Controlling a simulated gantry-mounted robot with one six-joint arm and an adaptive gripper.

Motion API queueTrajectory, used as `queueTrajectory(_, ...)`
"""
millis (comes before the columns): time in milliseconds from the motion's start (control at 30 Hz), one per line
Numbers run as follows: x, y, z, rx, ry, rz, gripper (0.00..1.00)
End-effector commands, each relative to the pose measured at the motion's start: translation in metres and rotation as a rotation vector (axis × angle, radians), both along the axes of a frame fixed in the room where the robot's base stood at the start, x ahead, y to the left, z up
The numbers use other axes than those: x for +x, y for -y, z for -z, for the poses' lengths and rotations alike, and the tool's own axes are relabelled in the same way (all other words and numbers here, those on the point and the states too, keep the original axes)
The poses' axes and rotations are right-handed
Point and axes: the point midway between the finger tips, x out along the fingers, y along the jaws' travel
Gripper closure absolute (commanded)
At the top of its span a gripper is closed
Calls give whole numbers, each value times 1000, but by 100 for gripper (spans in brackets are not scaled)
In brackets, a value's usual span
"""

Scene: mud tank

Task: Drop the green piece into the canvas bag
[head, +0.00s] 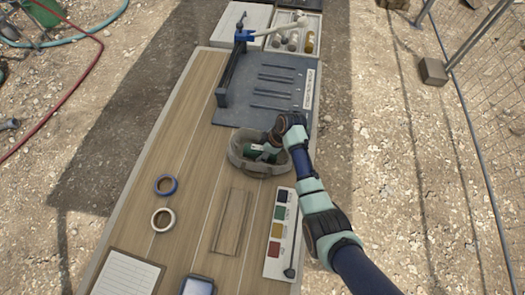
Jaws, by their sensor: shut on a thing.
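The canvas bag (236,160) is a grey-beige open bag standing on the wooden table, right of its middle. My gripper (265,152) reaches over the bag's mouth from the right, pointing left. It is shut on the green piece (250,151), which is dark green and shows at the gripper's tip within the bag's opening. The gripper and the bag's rim hide part of the piece. I cannot tell whether the piece touches the inside of the bag or hangs above its bottom.
A dark slotted board (240,112) lies behind the bag. A colour card (273,262), a shallow wooden tray (232,222), blue tape (166,177) and white tape (154,221) lie in front. A clipboard (127,273) is at the near left.

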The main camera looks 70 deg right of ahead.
Motion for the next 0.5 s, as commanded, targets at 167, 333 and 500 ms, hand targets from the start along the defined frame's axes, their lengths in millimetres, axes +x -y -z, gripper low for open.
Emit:
queueTrajectory(167,1,1,3,-2,2,0,100)
queueTrajectory(333,1,1,3,-1,1,-1,24)
queueTrajectory(500,0,0,3,-1,1,0,15)
